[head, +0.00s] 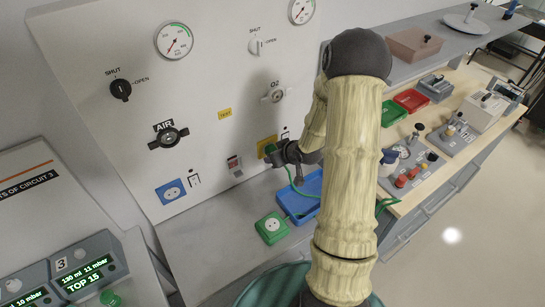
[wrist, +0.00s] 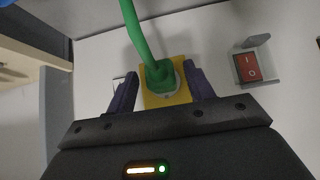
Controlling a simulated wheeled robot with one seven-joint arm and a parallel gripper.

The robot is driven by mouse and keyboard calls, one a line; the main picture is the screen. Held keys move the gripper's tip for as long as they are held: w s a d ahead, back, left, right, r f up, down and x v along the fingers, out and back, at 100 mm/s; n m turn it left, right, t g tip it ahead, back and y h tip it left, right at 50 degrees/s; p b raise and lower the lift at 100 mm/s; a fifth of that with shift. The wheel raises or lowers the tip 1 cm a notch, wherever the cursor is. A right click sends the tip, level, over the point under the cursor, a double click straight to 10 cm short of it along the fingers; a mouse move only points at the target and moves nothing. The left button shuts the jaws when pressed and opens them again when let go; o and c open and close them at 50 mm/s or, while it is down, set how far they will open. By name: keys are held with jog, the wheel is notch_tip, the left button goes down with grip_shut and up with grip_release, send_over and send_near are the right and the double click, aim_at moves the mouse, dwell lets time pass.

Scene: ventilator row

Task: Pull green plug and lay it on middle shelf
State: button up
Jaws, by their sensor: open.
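The green plug (wrist: 161,74) sits in a yellow socket (wrist: 180,72) on the upright white panel. Its green cord (wrist: 131,25) runs up out of the wrist view. In the head view the plug (head: 269,149) shows partly beside my gripper, and the cord hangs toward a blue tray below. My gripper (wrist: 161,90) is open, with one dark finger on each side of the plug; I cannot tell whether they touch it. In the head view my gripper (head: 284,153) is at the yellow socket (head: 263,144). I cannot tell which surface is the middle shelf.
A red switch (wrist: 248,66) with a raised cover is beside the socket. Below the panel are the blue tray (head: 312,184) and a green socket box (head: 271,228). A blue socket (head: 170,191) is left on the panel. A crowded wooden worktop (head: 406,206) is at right.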

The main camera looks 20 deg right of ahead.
jog(key=shift+w+f, duration=0.15)
jog(key=shift+w, duration=0.05)
jog(key=shift+c, duration=0.2)
grip_shut()
